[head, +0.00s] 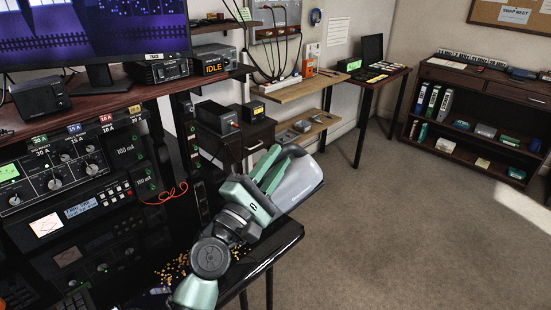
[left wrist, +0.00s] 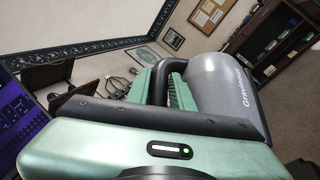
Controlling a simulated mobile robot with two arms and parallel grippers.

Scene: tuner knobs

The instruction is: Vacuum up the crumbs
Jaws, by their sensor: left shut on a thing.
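My left gripper (head: 268,168) is shut on a grey handheld vacuum (head: 301,184). The left wrist view shows the green fingers (left wrist: 168,92) around its black handle, beside the rounded grey body (left wrist: 223,88) marked "Gravimont". In the head view the vacuum is tilted and held at the right end of the black table (head: 279,243). Golden crumbs (head: 173,271) lie on this table to the left of my arm, and a few more (head: 238,253) show just right of it. My forearm hides part of the crumb area. My right gripper is not in view.
A rack of radio gear (head: 70,185) with knobs stands at the left, with a red cable (head: 168,192) beside it. A monitor (head: 90,30) is above. A dark cabinet (head: 245,140) stands behind the vacuum. Open carpet (head: 390,240) lies to the right.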

